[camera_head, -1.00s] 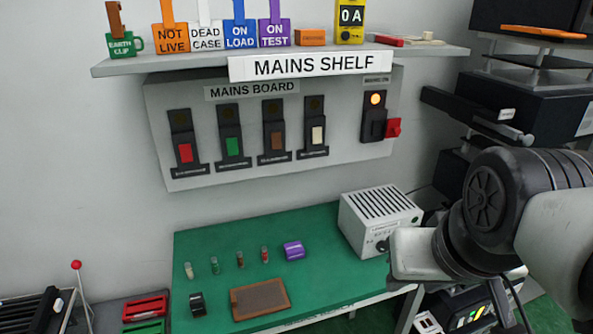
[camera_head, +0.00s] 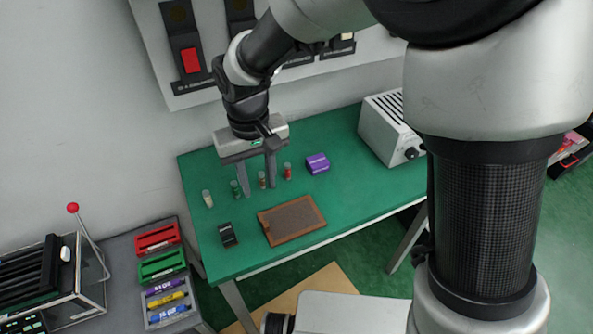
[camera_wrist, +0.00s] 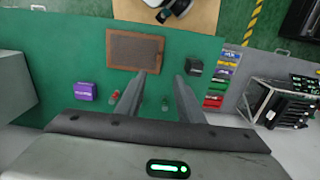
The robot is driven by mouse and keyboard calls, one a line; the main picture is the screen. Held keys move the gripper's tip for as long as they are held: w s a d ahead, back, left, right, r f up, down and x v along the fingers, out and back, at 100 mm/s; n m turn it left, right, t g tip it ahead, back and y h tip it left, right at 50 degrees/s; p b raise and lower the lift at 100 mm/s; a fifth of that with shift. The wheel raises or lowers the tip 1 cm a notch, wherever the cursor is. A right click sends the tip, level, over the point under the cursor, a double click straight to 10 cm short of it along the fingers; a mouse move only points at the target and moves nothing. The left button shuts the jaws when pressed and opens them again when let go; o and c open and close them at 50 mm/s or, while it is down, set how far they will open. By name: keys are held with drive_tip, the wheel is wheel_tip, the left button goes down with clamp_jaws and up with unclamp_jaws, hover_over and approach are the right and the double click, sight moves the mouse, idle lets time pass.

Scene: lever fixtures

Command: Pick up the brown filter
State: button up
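A small brown cylinder (camera_head: 262,180) stands upright in a row with cream, green and red ones on the green table. A flat brown framed panel (camera_head: 292,220) lies in front of the row; it also shows in the wrist view (camera_wrist: 135,50). Either could be the brown filter; I cannot tell which. My gripper (camera_head: 258,192) is open and empty, pointing down over the row, its fingers apart. In the head view the brown cylinder shows between the fingers. In the wrist view (camera_wrist: 160,77) a green cylinder (camera_wrist: 165,103) shows between them, and the brown cylinder seems hidden by a finger.
The red cylinder (camera_head: 287,171) and green cylinder (camera_head: 235,188) stand close beside the fingers. A purple block (camera_head: 317,163), a black clip-like item (camera_head: 228,235) and a grey vented box (camera_head: 388,128) are also on the table. The table's right front is clear.

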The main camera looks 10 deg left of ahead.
hover_over(265, 224)
wheel_tip(265, 224, down, 10)
drive_tip(key=shift+d+f, duration=0.1)
drive_tip(key=shift+d, duration=0.05)
drive_tip(key=shift+f+p, duration=0.35)
drive_tip(key=shift+f, duration=2.65)
drive_tip(key=shift+c, duration=0.2)
clamp_jaws()
